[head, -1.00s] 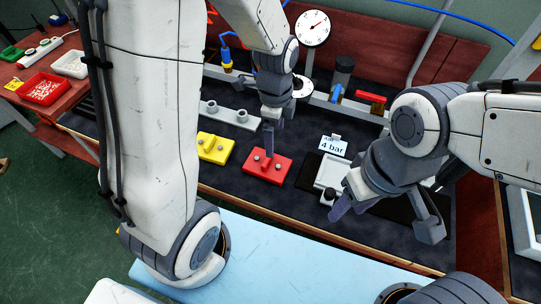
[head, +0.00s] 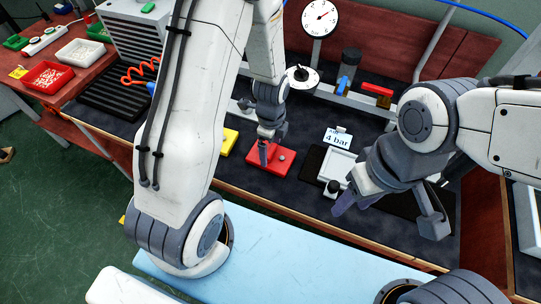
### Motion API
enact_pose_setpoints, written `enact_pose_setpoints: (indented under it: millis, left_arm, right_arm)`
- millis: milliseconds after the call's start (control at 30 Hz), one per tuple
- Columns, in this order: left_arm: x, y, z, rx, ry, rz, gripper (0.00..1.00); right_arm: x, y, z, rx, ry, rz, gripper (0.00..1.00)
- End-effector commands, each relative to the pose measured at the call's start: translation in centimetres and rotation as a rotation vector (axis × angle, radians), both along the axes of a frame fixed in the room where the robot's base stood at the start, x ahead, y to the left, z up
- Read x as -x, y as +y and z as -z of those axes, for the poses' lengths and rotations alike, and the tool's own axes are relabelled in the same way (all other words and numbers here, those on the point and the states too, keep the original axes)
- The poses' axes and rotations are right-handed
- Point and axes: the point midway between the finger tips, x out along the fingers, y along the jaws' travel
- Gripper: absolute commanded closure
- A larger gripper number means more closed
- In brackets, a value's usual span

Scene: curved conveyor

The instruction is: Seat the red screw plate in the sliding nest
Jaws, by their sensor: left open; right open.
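The red screw plate (head: 284,166) lies on the dark bench mat, with a small screw head showing on its right part. My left gripper (head: 267,155) points down over the left part of the plate and hides some of it; it is open, and I cannot tell whether its fingers touch the plate. The sliding nest (head: 337,169), a pale square frame, sits just right of the plate on a dark base, partly behind my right gripper. My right gripper (head: 385,212) is open and empty, in front and to the right of the nest.
A yellow plate (head: 229,141) lies left of the red one, mostly behind my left arm. A "4 bar" sign (head: 338,140) stands behind the nest. A gauge (head: 319,19) and a black cylinder (head: 349,67) stand farther back. Red (head: 47,77) and white trays are far left.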

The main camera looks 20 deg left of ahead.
Motion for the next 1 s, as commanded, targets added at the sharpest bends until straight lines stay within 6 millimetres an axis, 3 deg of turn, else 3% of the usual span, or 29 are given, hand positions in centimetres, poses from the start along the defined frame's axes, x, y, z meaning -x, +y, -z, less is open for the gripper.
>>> enact_pose_setpoints:
  millis: [233,267,500,800,1000]
  left_arm:
    - [0.0,0.0,0.3,0.0,-0.001,0.0,0.0]
    - [0.0,0.0,0.3,0.0,-0.001,0.0,0.04]
    - [0.0,0.0,0.3,0.0,-0.001,0.0,0.96]
    - [-0.1,0.0,0.0,0.0,-0.003,0.0,0.96]
    - [-0.2,0.0,-1.9,0.001,-0.007,0.0,0.96]
  right_arm:
    - [0.0,0.0,0.0,0.0,0.0,0.0,0.5]
    - [0.0,0.0,0.0,0.0,0.0,0.0,0.5]
    - [0.0,0.0,0.0,0.0,0.0,0.0,0.5]
    - [0.0,0.0,0.0,0.0,0.0,0.0,0.5]
    - [0.0,0.0,-0.1,0.0,0.0,0.0,0.5]
